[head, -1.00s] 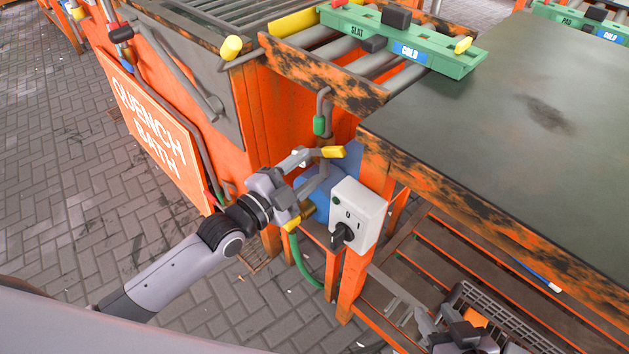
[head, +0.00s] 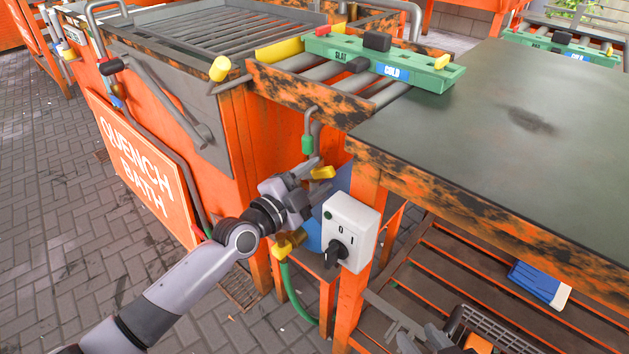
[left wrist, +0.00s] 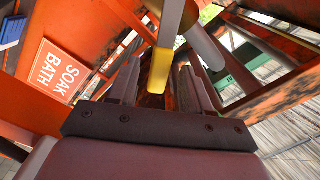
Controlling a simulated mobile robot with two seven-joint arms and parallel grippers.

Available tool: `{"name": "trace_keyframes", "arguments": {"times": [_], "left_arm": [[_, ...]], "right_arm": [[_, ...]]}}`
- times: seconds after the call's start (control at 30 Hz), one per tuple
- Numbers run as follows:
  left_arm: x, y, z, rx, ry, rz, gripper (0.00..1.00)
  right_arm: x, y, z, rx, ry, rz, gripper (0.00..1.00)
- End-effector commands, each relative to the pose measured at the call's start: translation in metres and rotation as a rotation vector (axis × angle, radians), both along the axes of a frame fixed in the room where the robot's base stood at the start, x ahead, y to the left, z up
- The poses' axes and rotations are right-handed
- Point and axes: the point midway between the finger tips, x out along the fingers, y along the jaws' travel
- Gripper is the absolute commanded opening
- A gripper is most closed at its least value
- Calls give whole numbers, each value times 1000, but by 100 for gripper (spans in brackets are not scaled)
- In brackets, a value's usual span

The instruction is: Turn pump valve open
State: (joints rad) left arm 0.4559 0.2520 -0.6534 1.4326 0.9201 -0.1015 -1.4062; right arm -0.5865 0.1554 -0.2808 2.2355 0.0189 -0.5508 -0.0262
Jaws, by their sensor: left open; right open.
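A yellow-ended valve lever (head: 321,172) sticks out beside the pipework under the roller frame, near a blue pump body (head: 312,236) partly hidden by my arm. My left gripper (head: 313,178) is at this lever with its fingers apart. In the left wrist view, the yellow lever end (left wrist: 160,70) shows between the two open fingers (left wrist: 160,90); I cannot tell whether they touch it. My right gripper (head: 388,315) is low at the bottom edge, open and partly cut off.
A white switch box (head: 350,232) with a black knob is close right of my left gripper. A second yellow handle (head: 283,248) sits by a green hose (head: 292,292). The orange bath (head: 215,150) and grey-topped table (head: 480,140) bound the gap.

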Motion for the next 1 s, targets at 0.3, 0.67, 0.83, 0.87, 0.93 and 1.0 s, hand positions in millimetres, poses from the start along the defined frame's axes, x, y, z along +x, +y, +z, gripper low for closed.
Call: {"name": "trace_keyframes", "arguments": {"times": [0.3, 0.67, 0.83, 0.87, 0.93, 1.0], "left_arm": [[1, -1, 0, 0, 1, -1, 39], [2, 0, 1, -11, 8, 0, 0], [4, 3, 5, -82, 59, 1, 0], [4, 4, 7, -100, 72, 1, 0], [6, 5, 9, -142, 101, 0, 0], [7, 7, 11, -184, 132, 0, 0]], "right_arm": [[0, 0, 0, -2, 1, 0, 43], [-1, -1, -1, -3, 3, -3, 43], [-1, -2, -1, -3, 4, -3, 43], [-1, -2, -1, -3, 4, -3, 43], [-1, -2, -2, -3, 4, -4, 43], [-1, -2, -2, -3, 4, -3, 43]]}}
